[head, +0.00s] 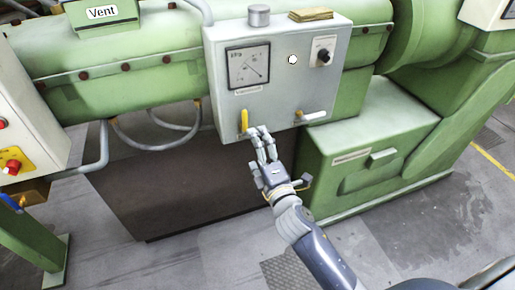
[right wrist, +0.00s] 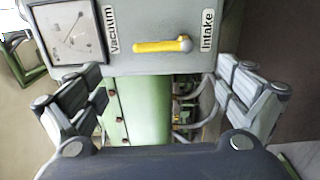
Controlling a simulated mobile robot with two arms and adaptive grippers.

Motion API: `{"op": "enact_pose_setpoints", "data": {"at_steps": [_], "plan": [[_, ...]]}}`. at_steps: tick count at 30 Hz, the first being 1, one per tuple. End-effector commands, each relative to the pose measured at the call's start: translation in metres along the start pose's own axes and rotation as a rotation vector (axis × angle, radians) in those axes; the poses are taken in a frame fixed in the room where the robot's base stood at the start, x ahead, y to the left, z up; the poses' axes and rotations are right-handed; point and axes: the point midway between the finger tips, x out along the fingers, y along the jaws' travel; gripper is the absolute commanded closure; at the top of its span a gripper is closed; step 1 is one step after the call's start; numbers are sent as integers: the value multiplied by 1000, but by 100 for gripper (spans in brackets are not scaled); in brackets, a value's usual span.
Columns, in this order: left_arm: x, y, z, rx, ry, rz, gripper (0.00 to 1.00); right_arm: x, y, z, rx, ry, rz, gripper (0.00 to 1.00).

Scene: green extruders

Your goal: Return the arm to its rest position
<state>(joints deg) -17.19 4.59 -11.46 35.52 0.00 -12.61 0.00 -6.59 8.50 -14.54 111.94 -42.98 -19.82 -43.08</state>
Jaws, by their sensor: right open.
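My right gripper (head: 260,133) reaches up from the lower right in the head view, just below the front of the grey control box (head: 285,85). In the right wrist view its two fingers (right wrist: 158,75) are spread wide apart with nothing between them. A yellow lever (head: 244,120) is on the lower left of the box, close to the fingertips. In the right wrist view the lever (right wrist: 160,45) lies ahead of the open fingers, apart from them, between labels reading "Vacuum" and "Intake". My left gripper is not in view.
The box carries a dial gauge (head: 248,66), a black knob (head: 323,51) and a white-handled lever (head: 311,116). A metal cylinder (head: 259,15) and a brassy stack (head: 311,14) sit on top. Green machinery (head: 130,65) surrounds it. Grey floor (head: 430,205) is open at the right.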

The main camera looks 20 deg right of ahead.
Motion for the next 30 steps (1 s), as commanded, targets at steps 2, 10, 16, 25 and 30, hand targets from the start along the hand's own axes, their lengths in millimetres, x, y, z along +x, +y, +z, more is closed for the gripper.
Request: {"op": "enact_pose_setpoints", "data": {"at_steps": [2,10,16,25,30], "plan": [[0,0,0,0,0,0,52,-2,0,0,0,0,1,4],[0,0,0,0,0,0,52,-1,0,0,0,0,1,4],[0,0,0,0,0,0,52,-1,-3,0,4,0,-5,4],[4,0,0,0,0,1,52,-16,-149,2,211,-20,-277,4],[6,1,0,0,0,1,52,-60,-274,7,413,-94,-512,4]]}}
